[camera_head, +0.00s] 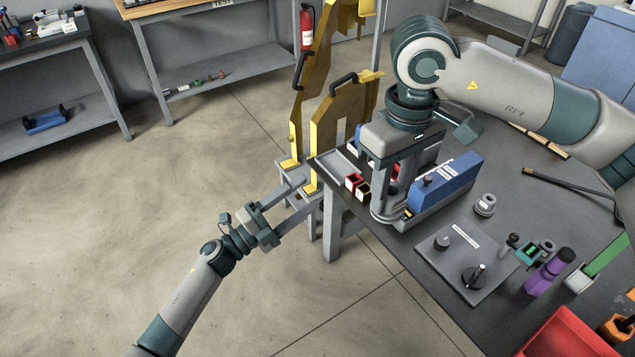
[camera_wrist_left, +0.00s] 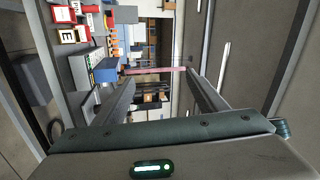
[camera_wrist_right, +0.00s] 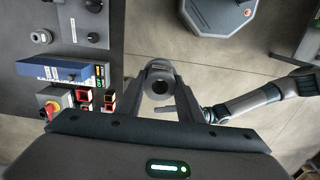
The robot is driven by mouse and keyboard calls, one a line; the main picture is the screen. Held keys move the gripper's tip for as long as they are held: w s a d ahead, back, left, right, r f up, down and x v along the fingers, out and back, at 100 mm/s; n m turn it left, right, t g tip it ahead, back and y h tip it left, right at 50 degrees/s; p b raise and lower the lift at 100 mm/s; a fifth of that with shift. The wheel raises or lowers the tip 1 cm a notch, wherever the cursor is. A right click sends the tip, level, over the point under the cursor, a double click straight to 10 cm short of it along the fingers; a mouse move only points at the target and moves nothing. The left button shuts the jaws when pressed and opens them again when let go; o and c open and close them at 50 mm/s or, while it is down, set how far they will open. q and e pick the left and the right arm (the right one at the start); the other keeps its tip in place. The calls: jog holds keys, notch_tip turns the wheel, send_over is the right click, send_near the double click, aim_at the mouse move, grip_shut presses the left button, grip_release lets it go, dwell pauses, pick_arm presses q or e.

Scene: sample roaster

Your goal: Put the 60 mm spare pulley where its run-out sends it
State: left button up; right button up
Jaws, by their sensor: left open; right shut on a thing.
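My right gripper (camera_wrist_right: 157,92) is shut on a grey round pulley (camera_wrist_right: 157,78) with a dark centre bore; no size marking on it is legible. In the head view that gripper (camera_head: 388,212) points down by the bench's left edge, left of the blue instrument (camera_head: 448,184). The right wrist view shows the pulley against the floor, outside the bench edge. A second grey pulley-like part (camera_head: 485,205) stands on the bench, right of the blue instrument. My left gripper (camera_head: 307,196) is open and empty, left of the bench. Run-out readings are not legible.
A panel with knobs (camera_head: 463,262), a purple bottle (camera_head: 550,270) and a red crate (camera_head: 565,337) are to the right. A yellow frame (camera_head: 338,125) stands behind.

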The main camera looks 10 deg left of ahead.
pick_arm(q)
notch_tip(320, 180, up, 8)
jog(key=s+d+m+g+h, duration=0.2)
jog(key=d+m+g+h, duration=0.1)
jog(key=m, duration=0.4)
jog(key=m+g+y, duration=0.4)
jog(key=m+g, duration=0.5)
jog(key=m, duration=0.9)
send_near(389, 201)
jog(key=w+a+f, duration=0.1)
jog(key=w+f, duration=0.1)
jog(key=shift+s+a+r+m+y, duration=0.1)
jog(key=shift+s+a+m+y, duration=0.1)
jog(key=shift+a+m, duration=0.15)
jog(key=shift+s+a+r+m+y, duration=0.15)
jog(key=shift+a+m+y, duration=0.1)
jog(key=shift+m, duration=0.2)
jog(key=x, duration=1.2)
jog(key=shift+w, duration=0.25)
jog(key=shift+r, duration=0.1)
